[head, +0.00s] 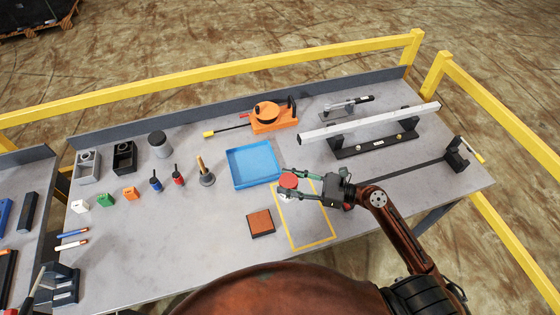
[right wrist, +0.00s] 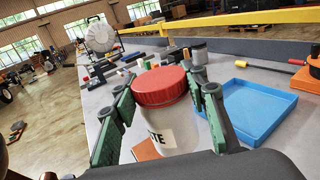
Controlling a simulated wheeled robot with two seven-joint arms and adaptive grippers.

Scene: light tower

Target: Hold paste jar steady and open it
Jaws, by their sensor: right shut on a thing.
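The paste jar (head: 288,181) has a red lid and stands upright near the upper left of the yellow outlined area. I cannot tell whether the jar's base touches the table. My left gripper is not in view.
A blue tray (head: 235,170) lies just left of the jar, and a brown-red pad (head: 250,222) lies below left. An orange device (head: 271,127) and a long metal bar (head: 370,122) on a stand are behind. The yellow outlined area (head: 334,239) is mostly clear.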

